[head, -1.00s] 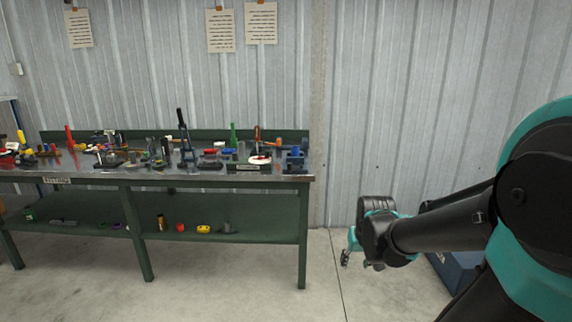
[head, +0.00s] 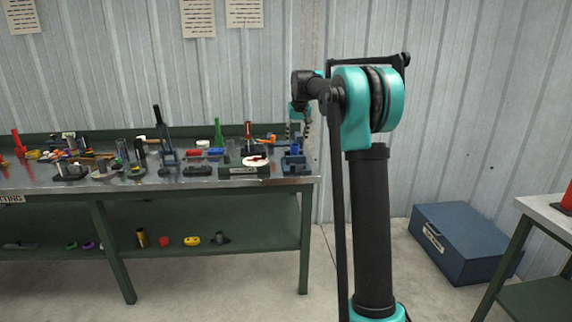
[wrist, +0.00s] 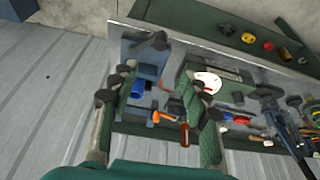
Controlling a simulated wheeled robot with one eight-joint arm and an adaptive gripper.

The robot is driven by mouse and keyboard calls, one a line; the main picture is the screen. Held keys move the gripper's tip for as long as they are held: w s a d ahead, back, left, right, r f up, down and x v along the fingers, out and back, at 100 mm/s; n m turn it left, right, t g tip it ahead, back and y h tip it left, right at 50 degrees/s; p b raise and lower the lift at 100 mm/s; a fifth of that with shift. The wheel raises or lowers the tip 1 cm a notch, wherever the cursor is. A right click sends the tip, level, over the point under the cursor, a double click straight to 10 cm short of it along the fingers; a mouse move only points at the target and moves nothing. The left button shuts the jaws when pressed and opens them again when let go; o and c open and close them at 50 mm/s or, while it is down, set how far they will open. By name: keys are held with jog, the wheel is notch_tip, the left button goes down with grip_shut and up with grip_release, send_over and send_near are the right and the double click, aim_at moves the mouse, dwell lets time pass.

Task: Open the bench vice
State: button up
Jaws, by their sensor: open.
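The bench vice looks to be the small blue device (head: 294,160) at the right end of the workbench in the head view. In the wrist view it shows as a blue body (wrist: 148,54) with a dark bar across it, near the bench corner. My gripper (head: 298,130) points down just above it in the head view. In the wrist view my gripper (wrist: 160,78) is open and empty, with one finger beside the blue body and the other to the right. No contact shows. The left finger partly hides the vice area.
The green workbench (head: 190,187) holds many tools. A green box with a white disc (head: 255,160) stands left of the vice. An orange-handled tool (wrist: 165,117) lies close by. A blue chest (head: 465,243) sits on the floor at right. A corrugated wall is behind.

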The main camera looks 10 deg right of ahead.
aim_at(293, 164)
jog(key=x, duration=1.7)
jog(key=shift+w+f, duration=0.1)
jog(key=shift+w, duration=0.05)
grip_shut()
